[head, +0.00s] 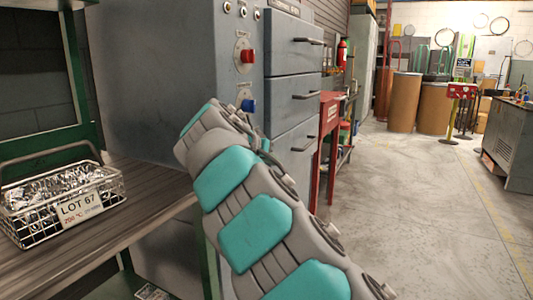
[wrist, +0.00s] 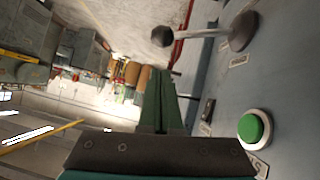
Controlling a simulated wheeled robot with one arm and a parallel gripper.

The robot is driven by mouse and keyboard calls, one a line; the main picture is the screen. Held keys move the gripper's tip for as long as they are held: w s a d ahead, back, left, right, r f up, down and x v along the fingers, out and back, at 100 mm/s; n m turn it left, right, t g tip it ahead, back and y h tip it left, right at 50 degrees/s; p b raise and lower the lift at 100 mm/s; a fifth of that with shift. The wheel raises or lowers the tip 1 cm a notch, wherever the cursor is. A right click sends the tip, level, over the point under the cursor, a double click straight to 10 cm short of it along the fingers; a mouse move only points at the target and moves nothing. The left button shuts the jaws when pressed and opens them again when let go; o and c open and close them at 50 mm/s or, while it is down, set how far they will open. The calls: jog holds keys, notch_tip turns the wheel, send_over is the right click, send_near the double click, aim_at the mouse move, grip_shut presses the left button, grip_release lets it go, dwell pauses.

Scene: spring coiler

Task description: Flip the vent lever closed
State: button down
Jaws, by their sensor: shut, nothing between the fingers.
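A lever with a dark ball knob (wrist: 162,36) shows at the top of the wrist view. Its light grey arm runs from the knob to a round dark hub (wrist: 243,31) on the grey panel. A small label sits beside the hub, too small to read; I take this to be the vent lever. My gripper (wrist: 160,76) is shut and empty, its green fingers pointing up toward the knob, apart from it in the picture. In the head view my arm hides the gripper, and I cannot make out the lever there.
A green push button (wrist: 255,128) is on the same panel. The grey cabinet (head: 160,80) carries a red knob (head: 248,56) and a blue knob (head: 249,105). A wire basket (head: 62,205) labelled LOT 67 stands on the wooden bench (head: 150,205). The floor at right is open.

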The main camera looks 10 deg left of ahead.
jog(key=shift+w+d+f, duration=0.1)
jog(key=shift+d+f, duration=0.1)
jog(key=shift+f, duration=0.5)
jog(key=shift+w+d+f, duration=0.1)
jog(key=shift+d+f, duration=0.1)
jog(key=shift+f, duration=0.5)
jog(key=shift+f, duration=0.1)
notch_tip(320, 180, down, 10)
jog(key=s+d+m+t+y+b, duration=0.1)
jog(key=m+y+b, duration=0.3)
jog(key=b, duration=1.1)
jog(key=shift+d+t+y, duration=0.4)
jog(key=shift+d+t, duration=0.1)
jog(key=shift+d, duration=0.35)
jog(key=shift+s+d, duration=0.1)
